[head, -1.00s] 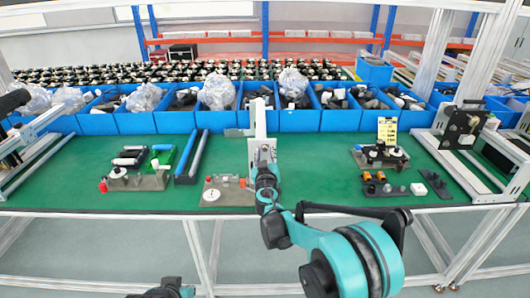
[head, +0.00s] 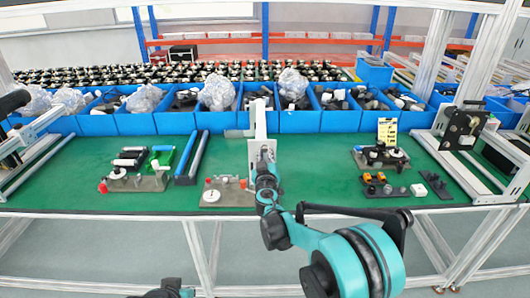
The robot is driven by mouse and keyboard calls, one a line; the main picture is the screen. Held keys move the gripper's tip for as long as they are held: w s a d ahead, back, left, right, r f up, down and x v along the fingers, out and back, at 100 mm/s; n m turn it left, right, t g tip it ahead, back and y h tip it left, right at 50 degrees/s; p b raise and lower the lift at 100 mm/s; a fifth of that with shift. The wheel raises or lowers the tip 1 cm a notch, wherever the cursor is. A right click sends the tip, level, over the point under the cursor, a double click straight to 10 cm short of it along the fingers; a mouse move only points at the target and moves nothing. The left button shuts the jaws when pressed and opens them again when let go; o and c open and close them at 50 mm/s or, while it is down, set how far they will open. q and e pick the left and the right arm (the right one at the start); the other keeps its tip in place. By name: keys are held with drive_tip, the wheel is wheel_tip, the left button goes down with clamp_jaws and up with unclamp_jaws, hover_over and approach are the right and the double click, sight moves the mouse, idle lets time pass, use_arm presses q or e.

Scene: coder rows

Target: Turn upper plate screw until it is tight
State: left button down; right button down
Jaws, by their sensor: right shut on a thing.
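My right arm reaches in from the lower right. Its gripper (head: 264,157) is at the upright light-grey plate (head: 260,122), at the middle of the green bench. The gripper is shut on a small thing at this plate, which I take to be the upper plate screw. The fingers and wrist hide the screw, so its seating cannot be seen. A grey base plate (head: 236,198) with a white disc and a red knob lies just left of my right wrist. My left gripper does not show clearly.
Blue bins (head: 217,121) with bagged parts line the back of the green bench (head: 310,175). Blue bars (head: 198,155) and a grey fixture (head: 140,184) are at left.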

drive_tip(key=m, duration=0.4)
drive_tip(key=shift+m, duration=0.3)
drive_tip(key=m, duration=0.4)
drive_tip(key=shift+m, duration=0.4)
drive_tip(key=c, duration=1.6)
unclamp_jaws()
drive_tip(key=shift+o, duration=0.2)
drive_tip(key=n, duration=0.5)
drive_tip(key=shift+n+b, duration=0.3)
drive_tip(key=shift+b, duration=0.05)
drive_tip(key=n, duration=0.4)
